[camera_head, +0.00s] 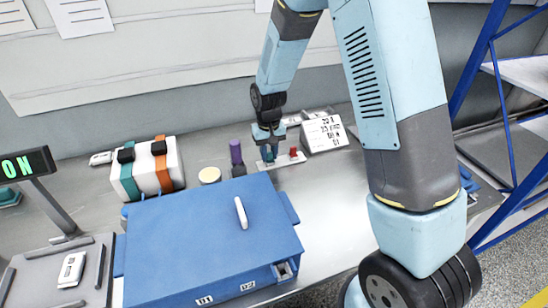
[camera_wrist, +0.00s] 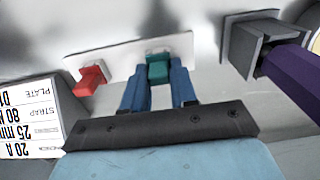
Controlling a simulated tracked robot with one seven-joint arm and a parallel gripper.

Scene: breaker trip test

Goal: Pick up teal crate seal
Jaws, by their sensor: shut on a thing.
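The teal crate seal (camera_wrist: 159,70) is a small block between the two blue fingers of my gripper (camera_wrist: 159,82) in the wrist view. My gripper is shut on it. The seal is at a white plate (camera_wrist: 118,60), and I cannot tell whether it is still seated there or slightly clear. A red seal (camera_wrist: 92,79) sits at the plate's other end, apart from my fingers. In the head view my gripper (camera_head: 268,152) points down at the bench behind the blue box, with the red seal (camera_head: 293,152) just to its right.
A purple-handled tool (camera_head: 236,152) stands in a grey holder left of my gripper. A printed sign (camera_head: 325,132) stands close right. A blue box (camera_head: 200,235) with a white handle fills the front. A white crate (camera_head: 165,172) with teal and orange straps is left. An "ON" display (camera_head: 25,163) stands far left.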

